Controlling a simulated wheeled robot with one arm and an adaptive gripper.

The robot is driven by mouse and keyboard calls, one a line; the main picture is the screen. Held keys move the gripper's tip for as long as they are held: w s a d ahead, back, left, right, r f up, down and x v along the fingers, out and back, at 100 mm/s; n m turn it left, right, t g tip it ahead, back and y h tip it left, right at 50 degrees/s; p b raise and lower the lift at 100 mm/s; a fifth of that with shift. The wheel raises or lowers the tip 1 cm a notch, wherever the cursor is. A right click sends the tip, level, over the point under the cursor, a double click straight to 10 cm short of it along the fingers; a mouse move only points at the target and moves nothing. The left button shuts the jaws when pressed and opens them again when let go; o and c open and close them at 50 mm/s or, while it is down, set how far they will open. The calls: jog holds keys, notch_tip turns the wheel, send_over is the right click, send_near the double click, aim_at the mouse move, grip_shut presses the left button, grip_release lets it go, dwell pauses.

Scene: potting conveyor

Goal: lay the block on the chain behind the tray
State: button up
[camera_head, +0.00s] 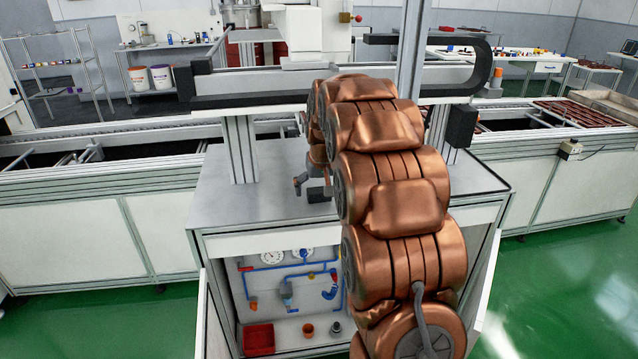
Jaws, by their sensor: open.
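My gripper (308,182) hangs low over the grey tabletop of the cabinet, partly hidden behind my copper arm. Its jaws are apart. A small dark block-like shape (319,195) shows right beside the fingers, near the tabletop. I cannot tell whether it is the block or whether it touches the fingers. A reddish-brown tray (582,112) with a grid of cells sits on the conveyor at the right. The conveyor (110,135) runs across the view behind the cabinet. The chain is not clearly distinguishable, and my arm hides the middle of the line.
The grey tabletop (265,205) is mostly clear left of my gripper. The open cabinet below holds a red bin (259,339) and blue piping.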

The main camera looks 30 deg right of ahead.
aim_at(319, 190)
jog(key=w+d, duration=0.1)
jog(key=w+d+r+p, duration=0.1)
jog(key=d, duration=0.1)
jog(key=shift+w+d, duration=0.1)
jog(key=shift+d, duration=0.1)
jog(key=shift+w+x, duration=0.2)
jog(key=shift+x, duration=1)
jog(key=shift+w+d+f+p, duration=0.1)
jog(key=shift+w+f+p, duration=0.45)
jog(key=shift+f, duration=0.2)
jog(key=shift+w+f+p, duration=0.4)
jog(key=shift+w+f, duration=0.15)
jog(key=shift+f, duration=0.2)
jog(key=shift+w+d+f, duration=0.1)
jog(key=shift+w+f, duration=0.15)
jog(key=shift+f, duration=0.35)
jog(key=shift+c, duration=0.3)
jog(key=c, duration=1.3)
